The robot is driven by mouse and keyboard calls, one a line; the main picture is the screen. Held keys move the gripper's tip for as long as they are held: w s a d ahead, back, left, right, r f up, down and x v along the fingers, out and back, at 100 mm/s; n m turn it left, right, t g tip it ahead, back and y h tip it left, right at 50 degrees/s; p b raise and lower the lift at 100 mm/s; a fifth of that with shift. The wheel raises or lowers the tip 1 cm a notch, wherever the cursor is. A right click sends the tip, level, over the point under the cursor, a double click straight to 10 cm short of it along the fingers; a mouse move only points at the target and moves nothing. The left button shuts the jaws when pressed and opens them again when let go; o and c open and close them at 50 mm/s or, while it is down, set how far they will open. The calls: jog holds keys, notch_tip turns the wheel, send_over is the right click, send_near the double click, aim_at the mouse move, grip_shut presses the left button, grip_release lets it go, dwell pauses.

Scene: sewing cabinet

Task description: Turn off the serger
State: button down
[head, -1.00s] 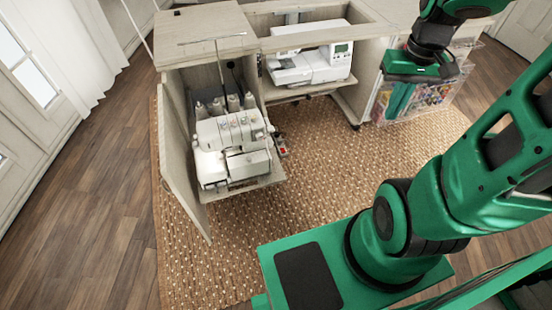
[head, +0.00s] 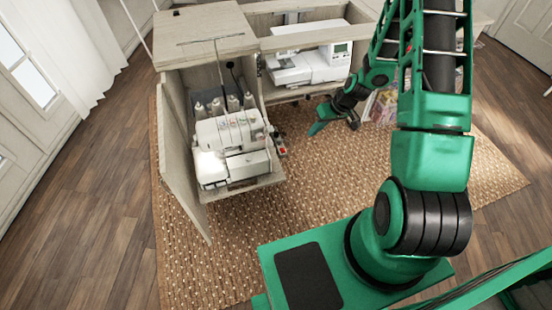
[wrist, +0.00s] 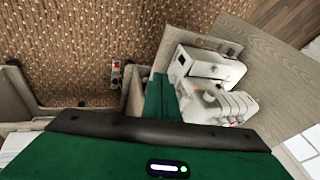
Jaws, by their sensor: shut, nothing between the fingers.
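The serger (head: 230,145) is a white machine with several thread spools behind it, on a pull-out shelf in the left bay of the cabinet. It also shows in the wrist view (wrist: 205,70), upper right of centre. A small device with a red part (head: 279,143) sits by the serger's right side; it shows in the wrist view (wrist: 116,75) left of the green finger. My gripper (head: 315,130) is shut and empty, to the right of the serger and apart from it, in front of the cabinet. In the wrist view its green finger (wrist: 160,98) points toward the serger.
A white sewing machine (head: 305,66) sits in the cabinet's middle bay. The cabinet's open door (head: 183,165) stands left of the serger. The woven rug (head: 320,185) in front is clear.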

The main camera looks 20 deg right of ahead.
jog(key=w+a+f+t+y, duration=0.1)
jog(key=a+f, duration=0.3)
jog(key=f, duration=0.6)
jog(key=shift+w+f, duration=0.15)
jog(key=shift+w, duration=0.25)
jog(key=shift+a+f, duration=0.1)
jog(key=shift+a, duration=0.05)
jog(key=w+a+f, duration=0.1)
jog(key=a+f, duration=0.1)
jog(key=w+a+f, duration=0.1)
jog(key=a+f, duration=0.2)
jog(key=w+a+f, duration=0.1)
jog(key=a+f, duration=0.1)
jog(key=f, duration=0.1)
jog(key=shift+w+a+f, duration=0.15)
jog(key=shift+w+f, duration=0.05)
jog(key=shift+w, duration=0.05)
jog(key=shift+a, duration=0.5)
jog(key=shift+a, duration=0.1)
